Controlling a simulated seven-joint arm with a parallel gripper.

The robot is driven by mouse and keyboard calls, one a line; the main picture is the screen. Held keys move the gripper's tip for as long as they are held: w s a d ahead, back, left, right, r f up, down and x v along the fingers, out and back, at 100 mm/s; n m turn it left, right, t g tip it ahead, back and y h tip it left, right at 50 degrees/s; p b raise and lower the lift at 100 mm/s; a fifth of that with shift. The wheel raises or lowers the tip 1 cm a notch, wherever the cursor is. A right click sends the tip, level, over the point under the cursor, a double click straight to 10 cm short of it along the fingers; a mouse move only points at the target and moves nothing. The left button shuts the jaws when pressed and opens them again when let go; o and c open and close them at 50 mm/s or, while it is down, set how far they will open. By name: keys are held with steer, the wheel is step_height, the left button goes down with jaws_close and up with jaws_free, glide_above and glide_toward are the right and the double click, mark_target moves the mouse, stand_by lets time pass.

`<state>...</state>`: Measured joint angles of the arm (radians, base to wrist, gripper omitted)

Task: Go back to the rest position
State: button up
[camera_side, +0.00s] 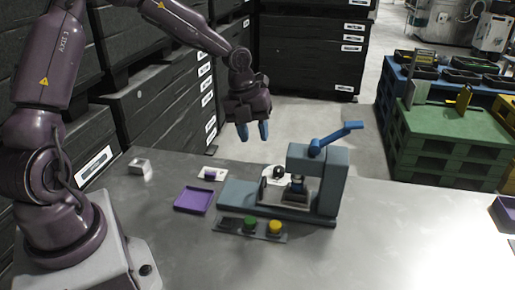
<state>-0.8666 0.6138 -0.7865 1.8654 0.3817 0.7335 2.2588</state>
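My gripper (253,131) hangs from my purple arm above the back edge of the grey table, pointing down. Its two blue fingertips are a little apart, and nothing shows between them. It is up and to the left of the blue-grey press-like machine (325,175), apart from it. The machine has a blue lever (338,136) that slants up to the right. A white and dark round part (278,174) shows at the machine's left side; its details are too small to tell.
A purple tray (193,200), a small metal block (140,166) and a small white plate with a purple piece (212,174) lie on the table (390,240). A button panel (250,229) is in front of the machine. Dark crates (308,60) and green pallets (450,140) stand behind.

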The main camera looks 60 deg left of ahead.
steer(key=s+d+r+n+t, duration=0.2)
steer(key=s+r+n, duration=0.6)
steer(key=n, duration=0.5)
steer(key=s+d+r+n+t+y, duration=0.1)
steer(key=s+d+r+n, duration=0.4)
steer(key=s+n, duration=0.8)
step_height(320, 180, up, 3)
steer(key=shift+d+r+n+t+y, duration=0.2)
steer(key=shift+d+n+t+y, duration=0.1)
steer(key=shift+t, duration=0.2)
steer(key=shift+s, duration=0.1)
